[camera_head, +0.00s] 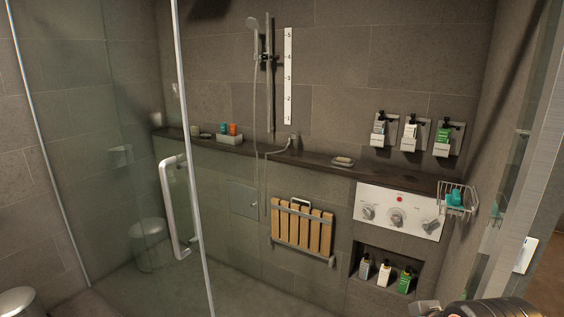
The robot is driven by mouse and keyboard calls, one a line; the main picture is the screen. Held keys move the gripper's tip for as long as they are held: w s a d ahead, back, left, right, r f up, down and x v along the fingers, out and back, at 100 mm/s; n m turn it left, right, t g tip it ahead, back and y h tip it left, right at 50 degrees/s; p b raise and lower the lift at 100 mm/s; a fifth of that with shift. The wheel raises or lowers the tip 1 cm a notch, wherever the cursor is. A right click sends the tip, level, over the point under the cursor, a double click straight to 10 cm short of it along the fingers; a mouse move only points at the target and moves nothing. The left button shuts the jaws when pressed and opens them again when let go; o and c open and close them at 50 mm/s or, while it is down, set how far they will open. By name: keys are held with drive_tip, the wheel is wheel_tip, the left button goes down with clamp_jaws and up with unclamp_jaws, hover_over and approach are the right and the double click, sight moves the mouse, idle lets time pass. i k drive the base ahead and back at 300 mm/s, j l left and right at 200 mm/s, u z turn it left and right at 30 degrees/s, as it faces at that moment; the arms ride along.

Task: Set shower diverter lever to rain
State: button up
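The white shower control panel (376,198) is on the back wall at the right, below the dark ledge. It has a round knob (368,212) at left, a larger round knob (397,218) in the middle and a lever-like handle (432,226) at right. A red dot is above the middle knob. I cannot read the panel's markings, so I cannot tell which control is the diverter or how it is set. Part of my arm shows at the bottom right edge, apart from the panel in the picture. I see no gripper fingers.
A glass door with a metal handle (168,205) stands at left. A wire basket (457,198) with a teal item sticks out beside the panel. A bottle niche (372,258) is below it. A slatted wooden seat (302,228) is folded against the wall. A glass edge is at right.

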sight(425, 224)
drive_tip(key=i+j+z, duration=0.2)
drive_tip(key=j+z, duration=0.15)
drive_tip(key=j, duration=0.15)
drive_tip(key=i+j+z, duration=0.1)
drive_tip(key=j+z, duration=0.25)
drive_tip(key=j, duration=0.2)
drive_tip(key=j+z, duration=0.3)
drive_tip(key=j, duration=0.25)
drive_tip(key=i+j, duration=0.1)
drive_tip(key=i, duration=0.5)
drive_tip(key=i+j, duration=0.15)
drive_tip(key=i, duration=0.45)
drive_tip(key=i+j, duration=0.1)
drive_tip(key=i, duration=0.5)
drive_tip(key=i+j, duration=0.15)
drive_tip(key=i, duration=0.45)
drive_tip(key=k+l, duration=0.1)
drive_tip(key=k, duration=0.25)
drive_tip(key=k+l, duration=0.1)
drive_tip(key=k, duration=0.25)
drive_tip(key=k+u, duration=0.15)
drive_tip(key=u, duration=2.85)
drive_tip(key=z, duration=2.3)
drive_tip(key=k+l, duration=0.05)
